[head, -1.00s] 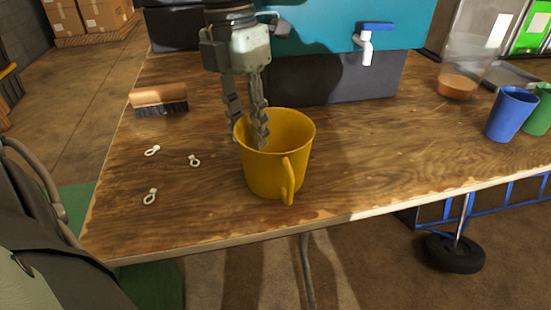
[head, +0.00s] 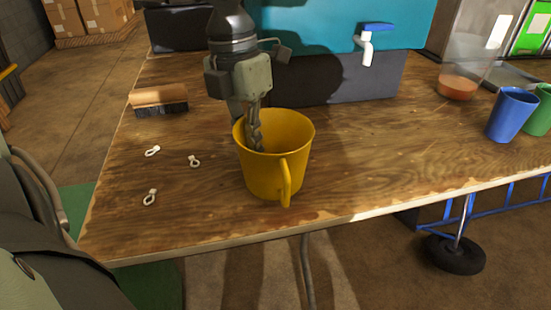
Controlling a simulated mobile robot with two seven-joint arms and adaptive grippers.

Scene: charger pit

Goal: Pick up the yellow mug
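The yellow mug (head: 272,172) stands upright on the wooden table, its handle facing the front edge. My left gripper (head: 250,125) comes down from above at the mug's back-left rim. One finger is inside the mug. The other is mostly hidden behind the rim, on the outer side. The fingers look closed together on the mug's wall. My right gripper is not in view.
The table (head: 400,165) has a brush (head: 159,100) and several small white clips (head: 194,161) at left. A teal-and-black container with a tap (head: 367,45) stands behind. A blue cup (head: 511,114), a green cup (head: 541,112) and a clear vessel (head: 459,78) are at right.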

